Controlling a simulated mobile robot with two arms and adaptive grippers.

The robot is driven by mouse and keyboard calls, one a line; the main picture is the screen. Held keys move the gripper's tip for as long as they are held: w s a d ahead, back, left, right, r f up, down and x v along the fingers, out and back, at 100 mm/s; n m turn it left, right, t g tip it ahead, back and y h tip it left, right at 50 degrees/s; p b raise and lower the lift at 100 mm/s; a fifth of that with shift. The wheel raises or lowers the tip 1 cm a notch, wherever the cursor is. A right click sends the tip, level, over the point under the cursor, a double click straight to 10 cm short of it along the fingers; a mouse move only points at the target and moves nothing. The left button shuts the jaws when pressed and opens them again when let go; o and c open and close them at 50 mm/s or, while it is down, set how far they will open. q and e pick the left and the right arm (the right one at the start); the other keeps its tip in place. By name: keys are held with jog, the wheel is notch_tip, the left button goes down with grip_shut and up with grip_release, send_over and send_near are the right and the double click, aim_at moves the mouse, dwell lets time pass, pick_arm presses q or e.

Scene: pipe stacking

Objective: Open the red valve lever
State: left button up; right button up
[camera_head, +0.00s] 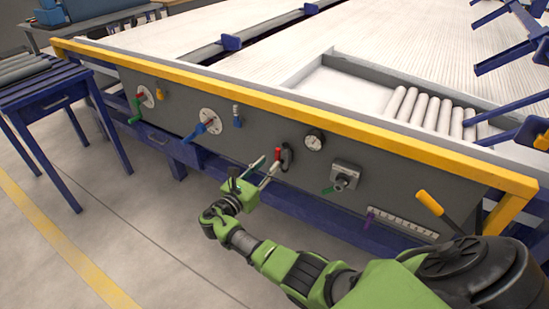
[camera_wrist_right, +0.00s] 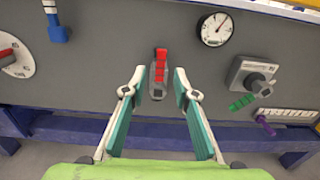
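The red valve lever (camera_wrist_right: 160,66) is a short ribbed red handle on a grey fitting, standing upright on the dark panel. In the head view the red lever (camera_head: 277,154) shows small, beside a dark rounded fitting. My right gripper (camera_head: 266,170) reaches toward it from the lower left. In the right wrist view the gripper (camera_wrist_right: 156,88) is open, its two teal-padded fingers apart with the lever visible between and beyond their tips. No contact with the lever is clear. My left gripper is not in view.
The panel also bears a gauge (camera_head: 313,141), a grey knob box with a green handle (camera_head: 345,175), a dial with a blue handle (camera_head: 208,122) and a blue lever (camera_head: 238,115). A yellow rail (camera_head: 300,110) runs above. Floor is clear at lower left.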

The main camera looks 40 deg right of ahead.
jog(key=v, duration=0.5)
dwell(0.4)
